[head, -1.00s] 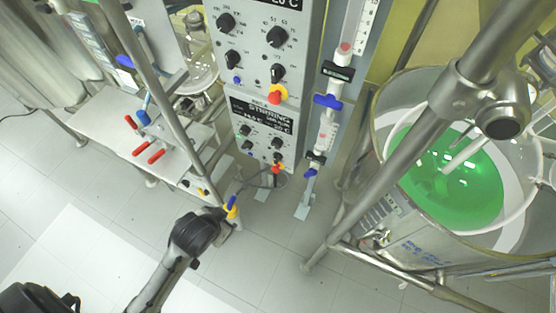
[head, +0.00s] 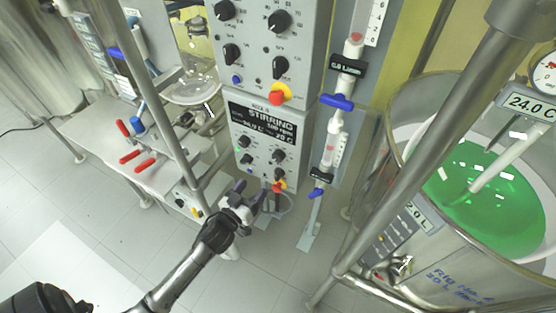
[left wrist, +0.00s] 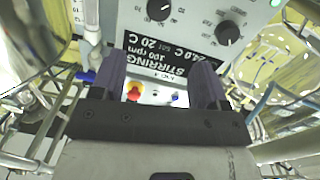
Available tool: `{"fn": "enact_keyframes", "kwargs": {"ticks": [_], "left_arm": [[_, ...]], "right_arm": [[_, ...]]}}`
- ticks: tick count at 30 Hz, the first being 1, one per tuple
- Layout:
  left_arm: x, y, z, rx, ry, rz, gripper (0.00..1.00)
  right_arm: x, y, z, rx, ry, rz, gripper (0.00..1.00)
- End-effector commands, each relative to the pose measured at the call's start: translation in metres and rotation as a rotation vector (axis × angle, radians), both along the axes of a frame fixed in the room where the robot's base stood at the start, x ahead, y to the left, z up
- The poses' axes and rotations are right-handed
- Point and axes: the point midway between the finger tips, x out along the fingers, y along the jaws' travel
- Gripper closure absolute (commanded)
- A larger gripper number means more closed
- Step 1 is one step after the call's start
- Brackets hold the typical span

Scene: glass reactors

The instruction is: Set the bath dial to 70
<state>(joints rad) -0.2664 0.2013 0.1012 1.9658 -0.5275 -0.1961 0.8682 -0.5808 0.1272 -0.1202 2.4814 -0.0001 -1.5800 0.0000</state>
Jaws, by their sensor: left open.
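A grey control cabinet stands in the middle of the head view, with an upper panel (head: 258,45) and a lower panel (head: 251,150). Several black dials sit on both; their small labels are unreadable, so I cannot tell which is the bath dial. The lower panel has a dark display (head: 262,125) reading STIRRING, which shows upside down in the left wrist view (left wrist: 165,60). Two lower-panel dials (left wrist: 158,9) and (left wrist: 228,33) show there beyond the fingers. My left gripper (head: 243,194) is open and empty, just below and in front of the lower panel; its fingers also show (left wrist: 160,88).
Red-and-yellow buttons (head: 280,94) sit on the cabinet. A flowmeter with blue valves (head: 337,101) stands to its right. A metal frame post (head: 425,125) crosses before a vessel of green liquid (head: 490,195). Red-handled valves (head: 145,166) are at the left.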

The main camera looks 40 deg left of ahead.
Motion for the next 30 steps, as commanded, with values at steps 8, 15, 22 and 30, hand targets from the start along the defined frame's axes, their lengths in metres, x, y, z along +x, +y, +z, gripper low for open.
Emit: {"fn": "enact_keyframes", "kwargs": {"ticks": [8, 15, 22, 30], "left_arm": [[0.017, 0.001, 0.001, -0.068, -0.018, -0.007, 0.32], [0.061, 0.008, 0.001, -0.066, -0.018, -0.006, 0.32], [0.1, 0.014, 0.0, -0.066, -0.016, -0.005, 0.32], [0.129, 0.018, 0.0, -0.068, -0.014, -0.004, 0.32]], "right_arm": [[0.0, 0.001, -0.003, 0.004, 0.001, -0.002, 0.57], [0.0, 0.002, -0.01, 0.008, 0.001, -0.006, 0.57], [0.0, 0.003, -0.017, 0.011, 0.002, -0.007, 0.57], [0.0, 0.003, -0.021, 0.01, 0.001, -0.007, 0.57]]}}
